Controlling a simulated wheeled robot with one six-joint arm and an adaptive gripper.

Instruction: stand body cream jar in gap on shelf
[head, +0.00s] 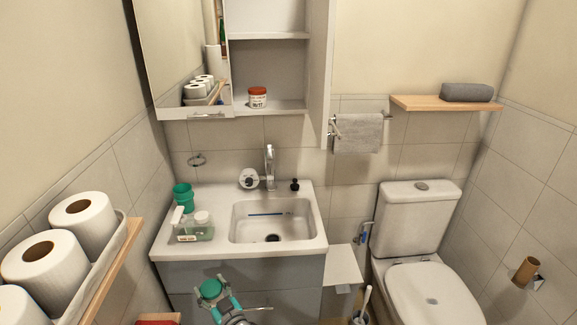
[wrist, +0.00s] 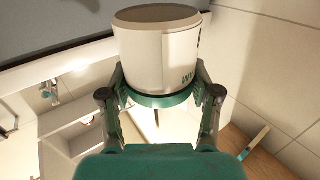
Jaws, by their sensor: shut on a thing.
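The body cream jar is a white tub with a teal lid; its lid (head: 210,288) shows at the bottom of the head view, in front of the vanity. In the wrist view the jar (wrist: 160,50) fills the top middle, with dark lettering partly visible at its right edge. My gripper (head: 217,300) is shut on the jar, and in the wrist view its fingers (wrist: 158,97) press both sides near the teal lid. The open cabinet's lower shelf (head: 288,107) holds a red-lidded white jar (head: 258,97), with bare board to its right.
The mirrored cabinet door (head: 180,50) borders the shelf on the left. Toilet rolls (head: 45,265) sit on a wooden ledge at left; the toilet (head: 430,290) is at right.

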